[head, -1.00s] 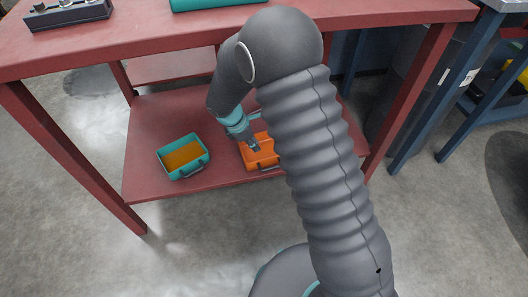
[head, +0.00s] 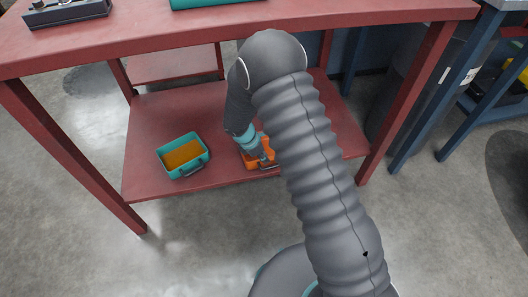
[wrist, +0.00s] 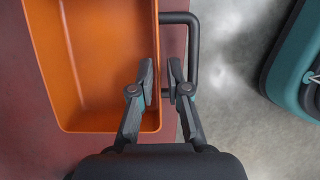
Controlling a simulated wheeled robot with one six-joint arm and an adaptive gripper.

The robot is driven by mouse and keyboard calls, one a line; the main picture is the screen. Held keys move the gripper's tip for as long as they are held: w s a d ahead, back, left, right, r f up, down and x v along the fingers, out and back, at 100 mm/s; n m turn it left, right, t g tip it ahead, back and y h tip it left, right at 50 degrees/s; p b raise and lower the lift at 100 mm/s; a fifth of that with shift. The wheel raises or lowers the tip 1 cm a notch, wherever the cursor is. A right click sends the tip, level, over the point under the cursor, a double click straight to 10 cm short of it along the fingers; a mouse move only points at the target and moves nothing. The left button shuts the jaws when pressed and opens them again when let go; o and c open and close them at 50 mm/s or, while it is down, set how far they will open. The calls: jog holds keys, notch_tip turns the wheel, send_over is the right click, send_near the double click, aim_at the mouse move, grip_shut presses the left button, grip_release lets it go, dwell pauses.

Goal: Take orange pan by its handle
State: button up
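The orange pan (head: 250,162) sits on the lower red shelf near its front edge, partly hidden by my arm in the head view. In the wrist view the pan (wrist: 105,60) fills the left side, with its dark handle (wrist: 193,45) along its right wall. My gripper (wrist: 161,72) is open, its two fingers apart and empty. In the head view my gripper (head: 265,157) is at the pan's front side.
A teal pan (head: 183,157) with an orange inside sits on the same lower shelf (head: 150,118), to the left. The red tabletop (head: 150,35) lies above the shelf, and red legs stand at both sides. Bare shelf lies between the pans.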

aim_at(268, 165)
jog(key=x, duration=0.4)
jog(key=shift+w+d+r, duration=0.1)
jog(key=shift+w+d, duration=0.05)
jog(key=shift+d, duration=0.05)
grip_shut()
jog(key=shift+r, duration=0.1)
